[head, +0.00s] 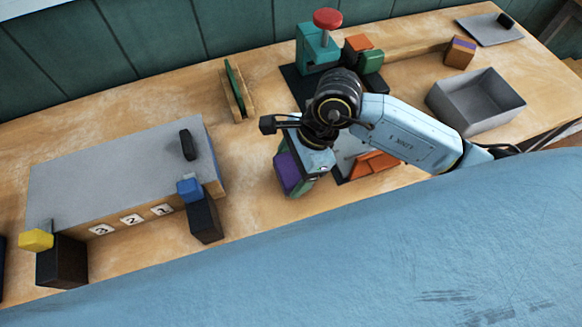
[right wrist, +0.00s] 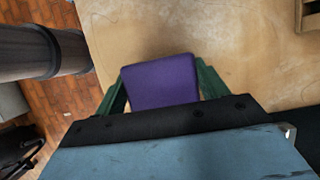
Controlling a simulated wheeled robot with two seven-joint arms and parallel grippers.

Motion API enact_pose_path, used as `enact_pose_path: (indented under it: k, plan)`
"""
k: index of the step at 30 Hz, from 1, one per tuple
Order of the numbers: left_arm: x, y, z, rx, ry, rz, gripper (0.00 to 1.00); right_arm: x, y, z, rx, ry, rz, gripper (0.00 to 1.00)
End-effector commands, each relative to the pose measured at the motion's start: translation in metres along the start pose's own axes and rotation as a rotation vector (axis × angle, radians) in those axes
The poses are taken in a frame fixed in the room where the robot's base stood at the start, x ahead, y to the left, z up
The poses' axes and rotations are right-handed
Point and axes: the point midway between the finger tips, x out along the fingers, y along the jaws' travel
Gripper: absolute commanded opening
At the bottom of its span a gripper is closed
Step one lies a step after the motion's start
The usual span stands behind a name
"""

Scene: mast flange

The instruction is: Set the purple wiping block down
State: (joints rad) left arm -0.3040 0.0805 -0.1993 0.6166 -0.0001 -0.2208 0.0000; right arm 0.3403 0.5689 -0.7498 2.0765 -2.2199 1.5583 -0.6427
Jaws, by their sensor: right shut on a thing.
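The purple wiping block (head: 287,173) is held in my right gripper (head: 293,172), over the bare wood near the front edge of the bench. In the right wrist view, the purple block (right wrist: 161,82) sits between the two green fingers (right wrist: 160,90), which press on its sides. Bench wood shows beyond it. I cannot tell whether its underside touches the bench. The wrist hides part of the block in the head view. My left gripper is not in view.
A grey-topped platform (head: 110,170) with number labels stands left, with blue-topped (head: 204,215) and yellow-topped (head: 62,260) dark blocks before it. Orange pieces (head: 372,163) lie right of the gripper. A grey bin (head: 476,103) is farther right. Bare wood (head: 250,195) lies left of the block.

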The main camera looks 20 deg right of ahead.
Motion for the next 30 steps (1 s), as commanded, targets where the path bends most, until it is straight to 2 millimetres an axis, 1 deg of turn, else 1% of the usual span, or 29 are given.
enact_pose_path:
  k: [1, 2, 8, 12, 13, 17, 26, 29, 30]
  plan:
    - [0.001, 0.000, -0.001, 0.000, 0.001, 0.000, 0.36, 0.005, 0.001, -0.002, 0.002, 0.000, 0.001, 0.51]
    - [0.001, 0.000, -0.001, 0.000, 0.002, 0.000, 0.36, 0.006, 0.000, -0.003, 0.001, 0.001, 0.000, 0.51]
    - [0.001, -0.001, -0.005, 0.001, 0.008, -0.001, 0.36, 0.006, 0.000, -0.003, -0.001, 0.000, -0.002, 0.51]
    - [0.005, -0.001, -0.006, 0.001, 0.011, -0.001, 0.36, 0.010, 0.000, -0.004, -0.001, 0.000, -0.002, 0.51]
    - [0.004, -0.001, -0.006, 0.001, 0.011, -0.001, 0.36, 0.009, 0.000, -0.004, -0.001, 0.000, -0.001, 0.76]
    - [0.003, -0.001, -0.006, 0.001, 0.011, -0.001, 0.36, 0.009, 0.000, -0.004, -0.001, 0.000, -0.001, 0.93]
    - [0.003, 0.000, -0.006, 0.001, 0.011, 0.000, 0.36, 0.008, 0.000, -0.003, -0.001, 0.000, -0.001, 0.94]
    - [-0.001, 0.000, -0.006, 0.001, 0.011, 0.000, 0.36, 0.003, 0.000, -0.002, -0.001, 0.001, -0.002, 0.94]
    - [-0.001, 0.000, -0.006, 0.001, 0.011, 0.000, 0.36, -0.003, -0.001, -0.003, -0.001, 0.001, -0.003, 0.94]
